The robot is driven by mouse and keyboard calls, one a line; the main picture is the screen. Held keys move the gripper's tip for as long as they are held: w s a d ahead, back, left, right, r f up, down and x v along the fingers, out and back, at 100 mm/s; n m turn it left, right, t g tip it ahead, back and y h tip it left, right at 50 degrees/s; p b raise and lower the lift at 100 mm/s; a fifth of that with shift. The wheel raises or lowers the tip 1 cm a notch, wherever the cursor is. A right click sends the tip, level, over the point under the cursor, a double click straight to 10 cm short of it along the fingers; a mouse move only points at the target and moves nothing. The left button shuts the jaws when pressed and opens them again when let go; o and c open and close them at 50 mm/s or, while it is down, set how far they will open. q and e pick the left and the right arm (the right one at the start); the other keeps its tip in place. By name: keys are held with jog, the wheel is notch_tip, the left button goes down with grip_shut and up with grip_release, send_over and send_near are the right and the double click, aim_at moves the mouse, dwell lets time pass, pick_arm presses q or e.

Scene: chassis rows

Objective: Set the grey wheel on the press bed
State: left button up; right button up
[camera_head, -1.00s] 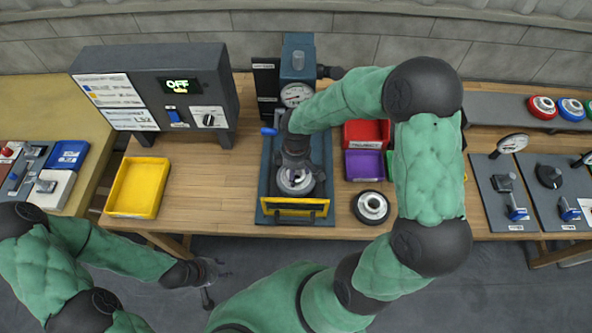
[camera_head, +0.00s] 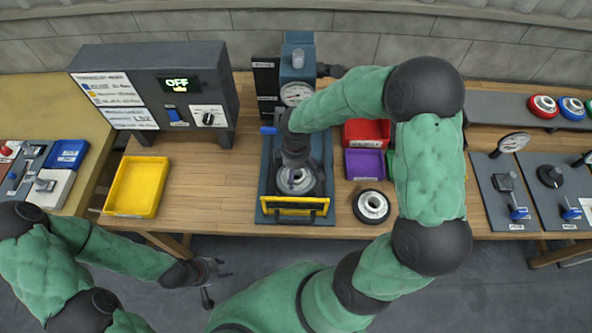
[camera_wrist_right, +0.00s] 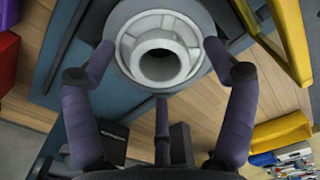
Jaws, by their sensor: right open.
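A grey wheel (camera_head: 296,181) with a pale hub sits on the press bed (camera_head: 268,208), under my right gripper. In the right wrist view the grey wheel (camera_wrist_right: 163,50) shows its ring and hollow hub, at the far ends of the fingers. My right gripper (camera_wrist_right: 160,65) is open, with one finger on each side of the wheel. Whether the fingers touch the wheel cannot be told. In the head view my right gripper (camera_head: 296,165) partly covers the bed. My left gripper (camera_head: 222,272) hangs in front of the bench, away from the wheel; its finger gap is unclear.
Another wheel with a dark tyre (camera_head: 372,207) lies on the bench right of the press. A yellow tray (camera_head: 137,188) stands left. Red (camera_head: 367,133) and purple (camera_head: 364,164) bins stand right of the press. A control box (camera_head: 155,90) is behind. Bench between yellow tray and press is clear.

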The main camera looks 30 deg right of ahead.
notch_tip(320, 180, up, 12)
jog(key=shift+f, duration=0.2)
dwell(0.7)
